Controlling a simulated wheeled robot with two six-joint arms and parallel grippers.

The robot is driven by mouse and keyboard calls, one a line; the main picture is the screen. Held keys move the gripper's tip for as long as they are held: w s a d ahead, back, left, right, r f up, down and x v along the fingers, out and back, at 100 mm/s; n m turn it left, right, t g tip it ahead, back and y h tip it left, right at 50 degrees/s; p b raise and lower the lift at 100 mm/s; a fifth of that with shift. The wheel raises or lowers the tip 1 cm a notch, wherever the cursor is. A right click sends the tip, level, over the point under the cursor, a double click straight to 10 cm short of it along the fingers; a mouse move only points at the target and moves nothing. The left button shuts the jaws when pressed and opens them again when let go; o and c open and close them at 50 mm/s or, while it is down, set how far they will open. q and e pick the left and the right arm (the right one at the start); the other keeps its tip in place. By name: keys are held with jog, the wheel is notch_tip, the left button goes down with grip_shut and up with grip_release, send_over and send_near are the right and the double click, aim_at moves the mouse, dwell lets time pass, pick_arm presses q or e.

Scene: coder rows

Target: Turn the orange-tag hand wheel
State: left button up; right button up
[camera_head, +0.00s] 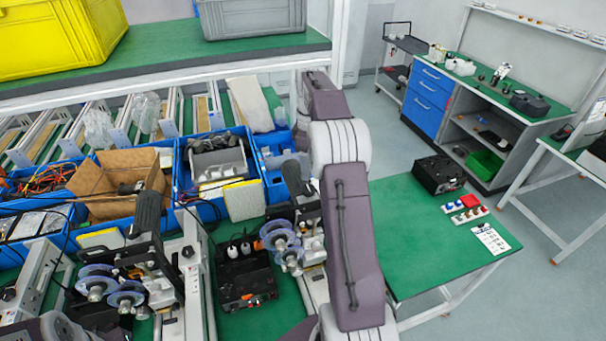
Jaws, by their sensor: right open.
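A coder machine at the centre has blue-rimmed hand wheels (289,254). An orange patch (263,228) shows at the upper one, the likely orange-tag wheel; the tag itself is too small to read. My right arm rises from the bottom just right of this machine. My right gripper (302,138) is at the arm's far end, beyond the wheels and apart from them. It is mostly hidden behind the arm, and its fingers are hard to make out. A second coder machine on the left carries similar blue-rimmed wheels (125,298). Part of my left arm shows at bottom left; its gripper is out of view.
Blue bins (262,160) with parts and a cardboard box (110,185) stand behind the machines. A shelf above holds a yellow crate (60,38) and a grey crate (252,18). The green side table (430,235) holds a black box (438,174).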

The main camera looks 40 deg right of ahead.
aim_at(309, 188)
jog(key=s+f, duration=0.1)
jog(key=f, duration=0.1)
jog(key=shift+s+d+f+p, duration=0.1)
jog(key=shift+s+f+p, duration=0.2)
jog(key=shift+s+p, duration=0.1)
jog(key=f, duration=0.2)
jog(key=w+f+p, duration=0.1)
jog(key=f, duration=0.1)
jog(key=w+f, duration=0.1)
jog(key=f, duration=0.1)
jog(key=shift+w+a+p, duration=0.25)
jog(key=shift+a+p, duration=0.1)
jog(key=shift+s+d+f, duration=0.1)
jog(key=shift+s+d, duration=0.15)
jog(key=shift+s, duration=0.35)
jog(key=shift+s+r, duration=0.1)
jog(key=shift+r, duration=0.1)
jog(key=c, duration=0.4)
jog(key=shift+w+f, duration=0.1)
jog(key=shift+w, duration=0.1)
grip_shut()
pick_arm(q)
notch_tip(309, 188, up, 2)
jog(key=shift+s+r, duration=0.15)
jog(key=shift+r, duration=0.1)
